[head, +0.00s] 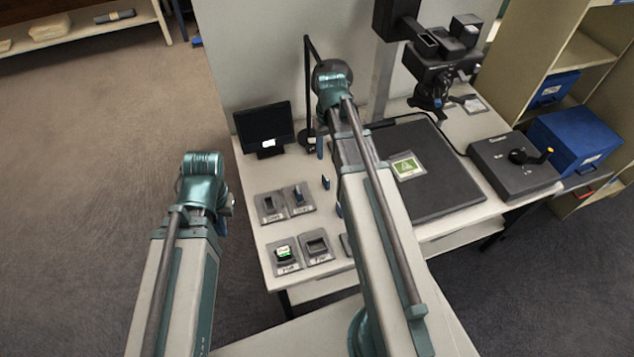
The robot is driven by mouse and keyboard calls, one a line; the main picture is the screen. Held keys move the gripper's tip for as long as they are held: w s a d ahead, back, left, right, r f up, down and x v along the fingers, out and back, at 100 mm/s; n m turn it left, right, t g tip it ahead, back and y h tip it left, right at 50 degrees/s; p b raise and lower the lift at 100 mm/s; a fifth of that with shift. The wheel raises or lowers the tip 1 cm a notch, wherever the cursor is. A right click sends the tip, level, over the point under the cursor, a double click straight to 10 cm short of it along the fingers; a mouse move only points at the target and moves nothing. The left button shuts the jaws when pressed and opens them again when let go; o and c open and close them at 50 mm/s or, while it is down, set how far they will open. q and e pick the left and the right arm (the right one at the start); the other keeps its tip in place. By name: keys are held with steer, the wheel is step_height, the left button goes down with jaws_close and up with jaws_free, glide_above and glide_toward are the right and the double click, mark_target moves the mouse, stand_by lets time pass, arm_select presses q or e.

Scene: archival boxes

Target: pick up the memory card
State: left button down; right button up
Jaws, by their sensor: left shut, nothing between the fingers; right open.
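I cannot tell for sure which thing is the memory card. Small grey labelled holders stand on the left part of the desk; the labels are too small to read. The front left holder (285,265) has a small green-and-white piece (284,251) in it. The back right holder (300,207) has a small dark blue piece in it. Another small dark blue piece (326,182) shows upright beside my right arm. My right arm crosses the desk and hides part of it; my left arm is left of the desk. Neither gripper's fingers can be made out.
A small black screen (264,128) stands at the desk's back left. A dark board (445,185) with a green card (408,167) lies under a black camera (440,62). A grey control box (513,165) is at the right, near blue boxes (577,142). Floor is open at left.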

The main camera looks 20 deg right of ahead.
mark_target(326, 177)
steer(key=shift+f, duration=0.1)
step_height(326, 177, down, 8)
steer(key=b, duration=0.8)
steer(key=shift+f+b, duration=0.25)
steer(key=shift+b, duration=0.1)
steer(key=f+b, duration=0.5)
steer(key=shift+a+f, duration=0.15)
steer(key=shift+a, duration=0.05)
jaws_close()
